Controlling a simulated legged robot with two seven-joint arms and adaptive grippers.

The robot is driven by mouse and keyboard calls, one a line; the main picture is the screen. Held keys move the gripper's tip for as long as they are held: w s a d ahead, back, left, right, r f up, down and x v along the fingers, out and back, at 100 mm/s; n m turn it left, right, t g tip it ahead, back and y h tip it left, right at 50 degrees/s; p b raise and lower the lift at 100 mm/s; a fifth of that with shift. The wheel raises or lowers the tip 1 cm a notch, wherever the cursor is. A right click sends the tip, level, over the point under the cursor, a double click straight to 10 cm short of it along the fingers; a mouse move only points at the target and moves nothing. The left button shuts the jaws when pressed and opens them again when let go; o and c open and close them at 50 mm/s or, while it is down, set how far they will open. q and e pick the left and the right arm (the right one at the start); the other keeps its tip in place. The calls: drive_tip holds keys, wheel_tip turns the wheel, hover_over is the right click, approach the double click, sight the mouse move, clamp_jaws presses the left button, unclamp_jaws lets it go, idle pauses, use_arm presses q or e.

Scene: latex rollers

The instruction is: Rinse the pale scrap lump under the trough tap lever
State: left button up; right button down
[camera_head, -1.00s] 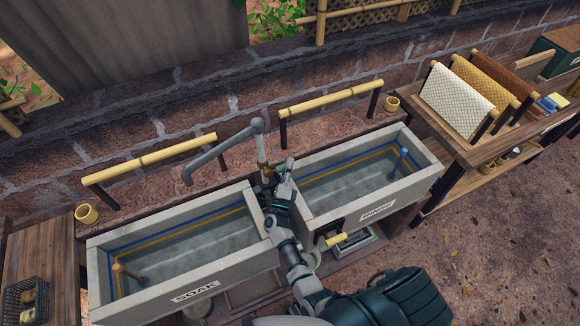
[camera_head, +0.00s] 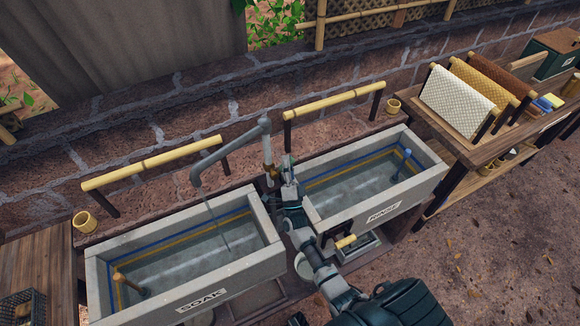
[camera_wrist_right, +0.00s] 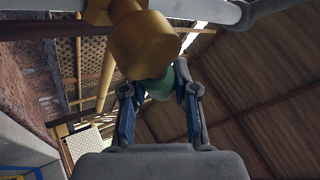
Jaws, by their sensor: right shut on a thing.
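My right gripper (camera_head: 287,170) is at the tap between the two troughs. In the right wrist view its two fingers (camera_wrist_right: 160,92) are shut on the green tap lever (camera_wrist_right: 181,74), beneath the brass tap body (camera_wrist_right: 143,42). The grey tap spout (camera_head: 228,143) reaches left over the SOAK trough (camera_head: 268,262). A thin water stream (camera_head: 217,224) falls from it into that trough. I cannot make out the pale scrap lump in either view. My left gripper is out of view.
The RINSE trough (camera_head: 425,188) stands to the right, holding water. Bamboo rails (camera_head: 152,163) run behind the troughs. A dark basket (camera_head: 22,308) sits at the lower left. Draped sheets (camera_head: 457,105) hang on a rack at the right. Bare ground is open at the lower right.

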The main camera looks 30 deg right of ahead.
drive_tip(key=n+y, duration=0.1)
drive_tip(key=n+t+y, duration=0.1)
drive_tip(key=n, duration=0.1)
drive_tip(key=a+r+n+y, duration=0.1)
drive_tip(key=shift+n+t+y, duration=0.3)
drive_tip(key=shift+n+y, duration=0.1)
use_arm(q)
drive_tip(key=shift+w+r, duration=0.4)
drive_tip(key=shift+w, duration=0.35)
use_arm(e)
drive_tip(key=shift+a+r+n+y, duration=0.1)
drive_tip(key=shift+n+y, duration=0.3)
drive_tip(key=shift+n, duration=0.2)
drive_tip(key=shift+r+y, duration=0.15)
drive_tip(key=shift+y, duration=0.15)
drive_tip(key=c, duration=0.9)
unclamp_jaws()
drive_tip(key=shift+w, duration=0.1)
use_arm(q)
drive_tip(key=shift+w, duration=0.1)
use_arm(e)
drive_tip(key=shift+o, duration=0.2)
drive_tip(key=d+v, duration=0.1)
drive_tip(key=v, duration=0.6)
drive_tip(key=shift+a+f, duration=0.4)
drive_tip(key=shift+a, duration=0.05)
